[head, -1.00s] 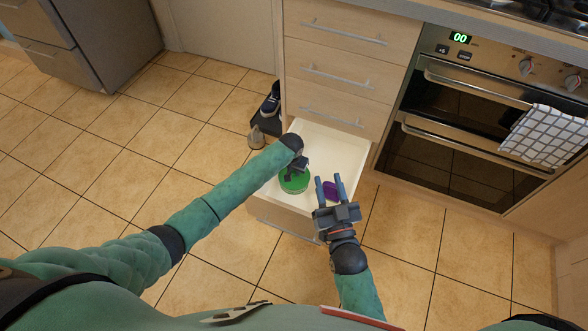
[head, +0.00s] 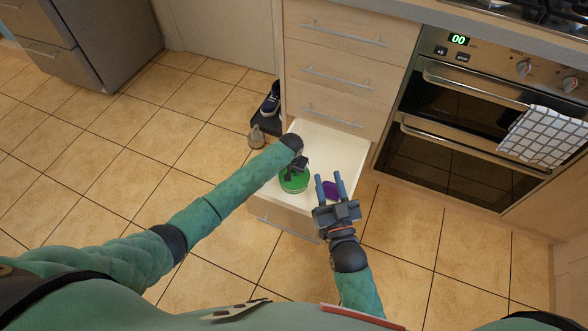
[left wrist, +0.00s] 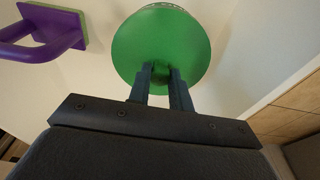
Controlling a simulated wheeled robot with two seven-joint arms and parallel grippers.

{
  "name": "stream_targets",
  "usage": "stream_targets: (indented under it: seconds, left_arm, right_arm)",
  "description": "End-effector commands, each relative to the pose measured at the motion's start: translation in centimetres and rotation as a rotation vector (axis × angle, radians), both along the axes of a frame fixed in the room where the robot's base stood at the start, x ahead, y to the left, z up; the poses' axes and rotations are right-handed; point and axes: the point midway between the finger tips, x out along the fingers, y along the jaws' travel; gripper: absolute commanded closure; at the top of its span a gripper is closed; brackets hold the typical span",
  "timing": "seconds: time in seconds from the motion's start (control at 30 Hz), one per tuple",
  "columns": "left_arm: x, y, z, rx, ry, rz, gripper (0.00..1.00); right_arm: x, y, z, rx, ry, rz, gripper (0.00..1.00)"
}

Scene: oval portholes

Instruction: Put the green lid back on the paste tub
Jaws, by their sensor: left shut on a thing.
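The green lid (head: 291,185) is a round disc inside the open drawer in the head view. It fills the upper middle of the left wrist view (left wrist: 185,30). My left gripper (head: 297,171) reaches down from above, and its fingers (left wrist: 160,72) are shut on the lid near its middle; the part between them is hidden. A thin pale, patterned rim of the paste tub (left wrist: 166,5) seems to show just past the lid's far edge; the rest is hidden, so I cannot tell how the lid sits. My right gripper (head: 330,182) is open and empty over the drawer's right side.
A purple thing with a handle (head: 331,190) lies in the drawer (head: 346,149) right of the lid; it also shows in the left wrist view (left wrist: 50,35). Drawer walls surround them. The oven (head: 460,130) stands right, and shoes (head: 270,103) sit left of the drawer.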

Motion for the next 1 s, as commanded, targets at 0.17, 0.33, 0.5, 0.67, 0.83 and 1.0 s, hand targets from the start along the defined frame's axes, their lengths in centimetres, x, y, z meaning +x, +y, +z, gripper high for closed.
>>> stream_targets:
  seconds: [0.17, 0.33, 0.5, 0.67, 0.83, 1.0]
  left_arm:
    - [-0.01, 0.0, -0.04, 0.0, 0.0, 0.0, 1.0]
    - [-0.01, 0.01, -0.03, 0.0, 0.0, 0.0, 1.0]
    - [-0.02, 0.02, 0.02, 0.0, 0.0, 0.0, 1.0]
    - [-0.02, 0.01, 0.0, 0.0, 0.0, 0.0, 1.0]
    - [-0.02, 0.03, -0.13, 0.001, 0.001, 0.0, 1.0]
    - [-0.02, 0.04, -0.24, 0.001, 0.001, 0.0, 1.0]
  right_arm:
    - [0.0, 0.0, -0.02, 0.0, 0.0, 0.0, 0.63]
    - [0.0, 0.0, -0.01, 0.0, 0.0, 0.0, 0.63]
    - [0.0, 0.0, 0.22, 0.0, 0.0, 0.0, 0.63]
    - [0.01, 0.0, 0.63, 0.0, 0.0, 0.0, 0.63]
    - [0.0, 0.0, 0.92, 0.0, 0.0, 0.0, 0.63]
    - [0.0, 0.0, 0.88, 0.0, 0.0, 0.0, 0.63]
